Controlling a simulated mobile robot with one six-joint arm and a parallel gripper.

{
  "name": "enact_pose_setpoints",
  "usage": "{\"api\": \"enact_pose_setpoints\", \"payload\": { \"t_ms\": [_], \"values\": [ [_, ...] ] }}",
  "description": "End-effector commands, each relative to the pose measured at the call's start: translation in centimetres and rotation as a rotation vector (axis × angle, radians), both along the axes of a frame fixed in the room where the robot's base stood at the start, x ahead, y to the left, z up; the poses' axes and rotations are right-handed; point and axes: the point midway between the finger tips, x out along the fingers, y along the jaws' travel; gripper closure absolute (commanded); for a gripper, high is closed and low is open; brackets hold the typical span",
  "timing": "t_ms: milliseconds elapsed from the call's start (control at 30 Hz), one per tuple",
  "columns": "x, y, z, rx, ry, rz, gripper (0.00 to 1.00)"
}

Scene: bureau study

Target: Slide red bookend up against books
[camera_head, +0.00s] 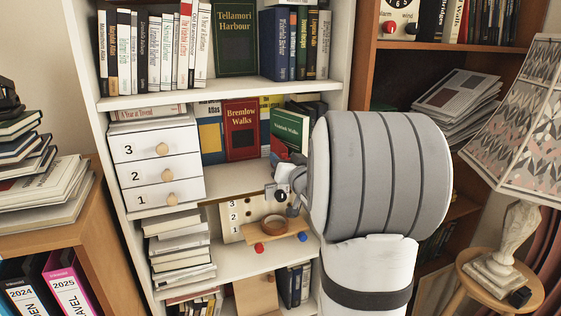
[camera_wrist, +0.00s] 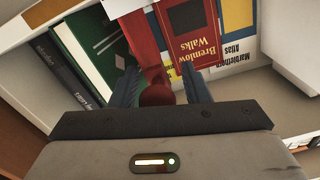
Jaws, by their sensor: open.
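The red bookend shows in the head view (camera_head: 279,149) as a small red patch in front of the green book (camera_head: 289,131), partly hidden by my arm. In the wrist view the bookend (camera_wrist: 147,45) is a red upright with a round knob, between the green book (camera_wrist: 92,42) and the red Bremlow Walks book (camera_wrist: 190,28). Whether it touches any book is unclear. My gripper (camera_wrist: 158,78) is open, one finger on each side of the knob; contact is not clear. In the head view my gripper (camera_head: 287,188) is at the middle shelf's front, mostly hidden by my arm.
A white drawer unit (camera_head: 155,165) numbered 1 to 3 stands left on that shelf, with bare shelf (camera_head: 228,183) beside it. A wooden tray with a ring (camera_head: 273,228) sits below. A lamp (camera_head: 525,115) stands at right.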

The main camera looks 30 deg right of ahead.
Motion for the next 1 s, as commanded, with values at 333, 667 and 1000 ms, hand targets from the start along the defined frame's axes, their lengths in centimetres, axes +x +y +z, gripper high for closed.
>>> {"api": "enact_pose_setpoints", "payload": {
  "t_ms": [333,667,1000],
  "values": [
    [-0.1,0.1,-0.1,0.000,0.002,0.001,0.50],
    [-4.8,0.6,-0.1,-0.001,-0.001,-0.001,0.50],
    [-7.6,1.1,-0.1,0.000,0.001,0.002,0.50]
  ]
}}
